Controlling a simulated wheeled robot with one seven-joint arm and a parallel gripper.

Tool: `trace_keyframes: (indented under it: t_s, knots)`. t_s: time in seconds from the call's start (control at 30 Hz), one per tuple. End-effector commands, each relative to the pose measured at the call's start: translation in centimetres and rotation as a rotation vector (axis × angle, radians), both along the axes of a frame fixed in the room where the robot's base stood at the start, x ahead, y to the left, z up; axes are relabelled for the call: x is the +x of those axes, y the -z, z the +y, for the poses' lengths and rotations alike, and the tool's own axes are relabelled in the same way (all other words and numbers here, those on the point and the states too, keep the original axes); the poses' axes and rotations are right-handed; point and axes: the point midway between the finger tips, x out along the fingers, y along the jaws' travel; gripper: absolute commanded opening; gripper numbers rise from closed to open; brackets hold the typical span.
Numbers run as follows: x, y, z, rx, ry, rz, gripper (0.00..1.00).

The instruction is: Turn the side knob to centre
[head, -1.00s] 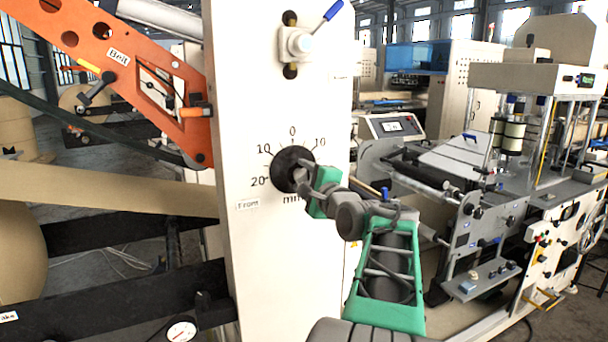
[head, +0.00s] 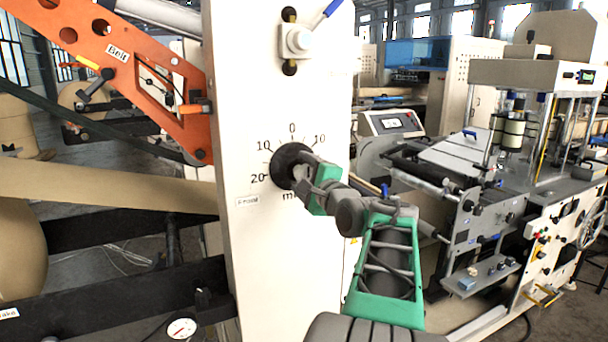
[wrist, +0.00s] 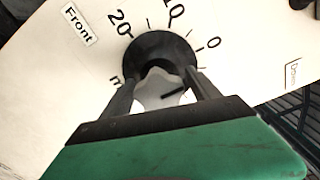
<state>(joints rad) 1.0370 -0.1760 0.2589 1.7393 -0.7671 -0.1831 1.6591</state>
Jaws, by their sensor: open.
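The side knob (head: 291,166) is a round black dial on the tall cream panel (head: 270,270), with a printed scale marked 20, 10, 0 and 10 around it. In the wrist view the dark knob collar (wrist: 158,46) surrounds a pale lobed grip (wrist: 160,88) with a dark pointer line. My gripper (head: 309,171) is at the knob's face from the right. In the wrist view my gripper (wrist: 164,92) is open, with one finger on each side of the pale grip. I cannot tell whether the fingers touch it. In the head view my gripper partly hides the knob.
A clamp with a blue lever (head: 298,42) sits on the panel above. An orange arm labelled Belt (head: 125,70) and a large kraft roll (head: 20,245) are at left. A grey and cream machine (head: 480,190) stands at right.

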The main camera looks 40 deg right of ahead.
Motion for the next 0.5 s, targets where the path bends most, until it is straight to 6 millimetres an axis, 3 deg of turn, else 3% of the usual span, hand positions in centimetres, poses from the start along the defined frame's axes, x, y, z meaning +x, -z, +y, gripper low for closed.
trace_keyframes:
  t_s: [0.17, 0.5]
  knots:
    - [-1.1, 0.2, 0.3, 0.0, 0.001, -0.001, 0.71]
    - [-7.1, 0.2, 2.0, -0.001, 0.003, 0.0, 0.71]
